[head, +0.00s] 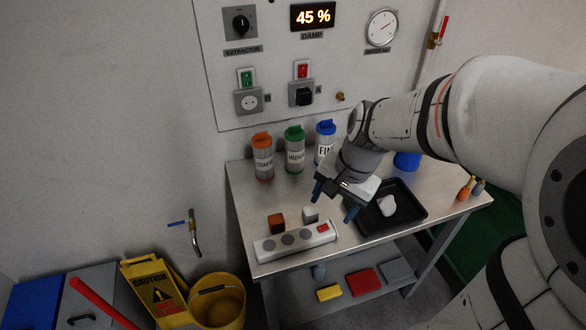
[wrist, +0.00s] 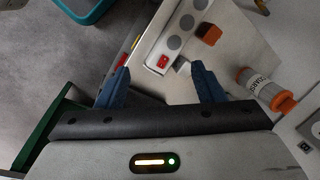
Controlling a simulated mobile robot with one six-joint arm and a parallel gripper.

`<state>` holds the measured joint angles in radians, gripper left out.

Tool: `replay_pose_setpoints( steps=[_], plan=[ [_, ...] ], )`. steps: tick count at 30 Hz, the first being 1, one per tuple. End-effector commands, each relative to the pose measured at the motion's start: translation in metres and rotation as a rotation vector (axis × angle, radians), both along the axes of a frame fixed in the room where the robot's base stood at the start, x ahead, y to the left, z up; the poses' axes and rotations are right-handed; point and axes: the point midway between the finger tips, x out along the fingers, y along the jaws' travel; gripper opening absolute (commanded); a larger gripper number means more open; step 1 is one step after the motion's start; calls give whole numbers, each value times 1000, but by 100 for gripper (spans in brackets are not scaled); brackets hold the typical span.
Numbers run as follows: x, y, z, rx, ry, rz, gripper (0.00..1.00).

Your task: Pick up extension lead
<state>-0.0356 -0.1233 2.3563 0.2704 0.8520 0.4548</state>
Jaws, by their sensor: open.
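The extension lead (head: 296,241) is a white bar with several grey round sockets and a red switch at its right end. It lies near the front edge of the metal table (head: 258,185). In the wrist view the lead (wrist: 178,37) shows beyond the fingertips, its red switch end nearest. My gripper (head: 334,203) is open and empty above the table, behind and right of the lead's switch end. Its two blue fingers also show in the wrist view (wrist: 160,80). A white block (head: 310,214) sits behind the lead, close below the gripper.
A brown block (head: 276,223) sits behind the lead. Orange, green and blue-lidded bottles (head: 294,150) stand along the back. A black tray (head: 408,222) with a white lump lies right. A yellow bucket (head: 217,300) and caution sign (head: 156,288) stand on the floor at left.

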Motion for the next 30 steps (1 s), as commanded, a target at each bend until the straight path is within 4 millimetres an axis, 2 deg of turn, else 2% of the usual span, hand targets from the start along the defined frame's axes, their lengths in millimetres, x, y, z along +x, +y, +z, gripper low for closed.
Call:
replay_pose_setpoints(
  steps=[1, 3, 9, 12, 17, 26, 30],
  plan=[
    [11, 6, -22, 29, 57, -77, 62],
    [24, 15, -45, 64, 127, -196, 62],
    [51, 34, -99, 124, 289, -474, 62],
    [58, 39, -115, 137, 337, -558, 62],
    [61, 44, -130, 144, 371, -616, 62],
    [55, 57, -160, 143, 374, -619, 62],
    [49, 64, -180, 141, 373, -618, 62]
  ],
)
